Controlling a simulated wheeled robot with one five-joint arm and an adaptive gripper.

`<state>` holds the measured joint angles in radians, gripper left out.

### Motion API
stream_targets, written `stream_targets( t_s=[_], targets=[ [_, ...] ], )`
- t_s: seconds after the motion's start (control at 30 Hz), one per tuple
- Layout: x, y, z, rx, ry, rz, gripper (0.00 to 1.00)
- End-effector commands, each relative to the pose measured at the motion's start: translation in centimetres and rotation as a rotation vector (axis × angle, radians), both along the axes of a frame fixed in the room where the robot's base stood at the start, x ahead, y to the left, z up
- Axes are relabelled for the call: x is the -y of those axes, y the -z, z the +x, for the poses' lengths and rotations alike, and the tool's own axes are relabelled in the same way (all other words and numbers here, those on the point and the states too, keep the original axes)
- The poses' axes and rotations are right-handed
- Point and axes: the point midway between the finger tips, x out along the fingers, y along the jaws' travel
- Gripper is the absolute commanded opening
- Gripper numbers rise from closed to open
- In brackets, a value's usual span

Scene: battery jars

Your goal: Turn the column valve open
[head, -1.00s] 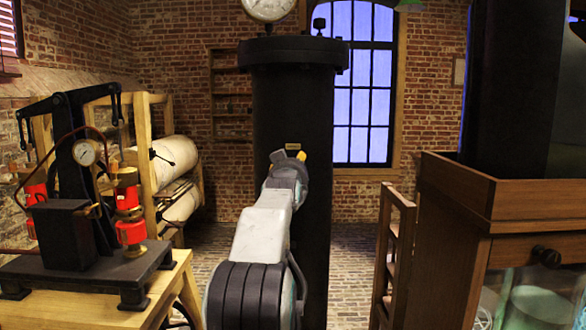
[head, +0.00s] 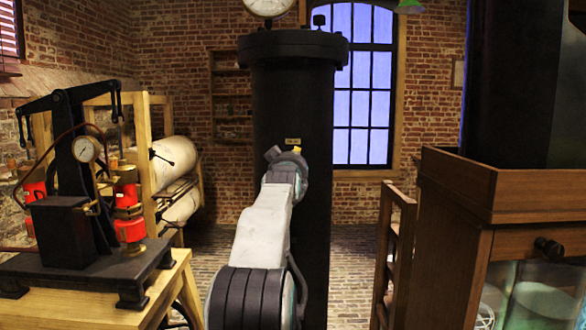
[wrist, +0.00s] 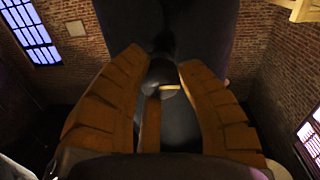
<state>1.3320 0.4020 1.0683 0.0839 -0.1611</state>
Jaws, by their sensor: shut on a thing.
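The black column (head: 292,100) stands upright ahead, and my arm reaches to its front. My gripper (head: 285,154) is at the column, just below a small yellowish plate (head: 292,141). In the wrist view, the orange-brown fingers of my gripper (wrist: 160,90) flank a dark rounded part of the column valve (wrist: 162,72). The gripper is shut on this valve. A narrow brown bar (wrist: 151,124) shows between the fingers, and a thin yellow strip (wrist: 168,87) lies across the dark part. Most of the valve is hidden by the gripper in the head view.
A wooden table (head: 85,312) with a black pump-like apparatus (head: 75,225) and red cylinders stands at the left. A wooden cabinet (head: 455,185) with glass jars below stands at the right, beside a wooden frame (head: 395,245). Brick floor shows on both sides of the column.

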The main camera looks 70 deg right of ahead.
Motion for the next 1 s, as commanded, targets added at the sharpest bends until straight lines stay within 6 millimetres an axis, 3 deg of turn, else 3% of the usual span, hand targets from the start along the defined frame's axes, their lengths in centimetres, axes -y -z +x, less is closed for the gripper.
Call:
stream_targets(
  t_s=[0.3,0.33,0.6,1.0],
  targets=[
    [-0.14,-0.59,0.13,-0.008,-0.002,-0.015,0.02],
    [-0.14,-0.6,0.13,-0.007,-0.002,-0.016,0.36],
    [-0.09,-0.36,0.08,-0.008,-0.001,-0.01,0.6],
    [-0.44,-0.26,-0.05,-0.008,0.0,-0.006,0.6]
  ],
)
